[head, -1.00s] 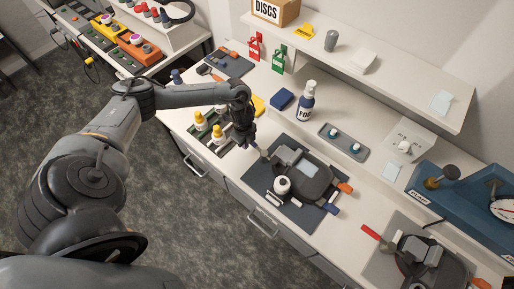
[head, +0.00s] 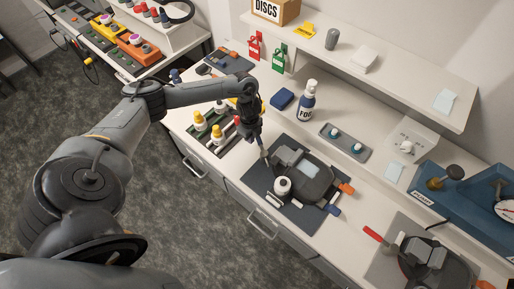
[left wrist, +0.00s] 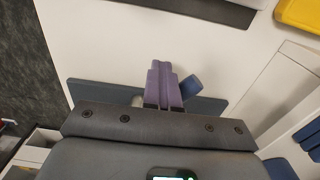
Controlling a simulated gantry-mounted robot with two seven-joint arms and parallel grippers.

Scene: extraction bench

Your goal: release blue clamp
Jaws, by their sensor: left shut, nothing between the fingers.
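The dark device (head: 308,181) lies on a dark mat (head: 258,183) at the middle of the bench. A blue handle (head: 333,210), which looks like the blue clamp, sticks out at its lower right. An orange handle (head: 347,188) sticks out just above it. My left gripper (head: 264,154) is over the mat's far left part, apart from the blue handle. In the left wrist view its two fingers (left wrist: 165,86) are together and empty. A short blue piece (left wrist: 192,85) shows beside them; I cannot tell what it belongs to. My right gripper is not in view.
A white-topped dark pot (head: 282,187) stands on the mat. Yellow-capped bottles (head: 217,133) stand in a rack to the left. A foam bottle (head: 307,101) and a grey tray (head: 343,142) are behind. A second dark device (head: 428,258) lies at lower right.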

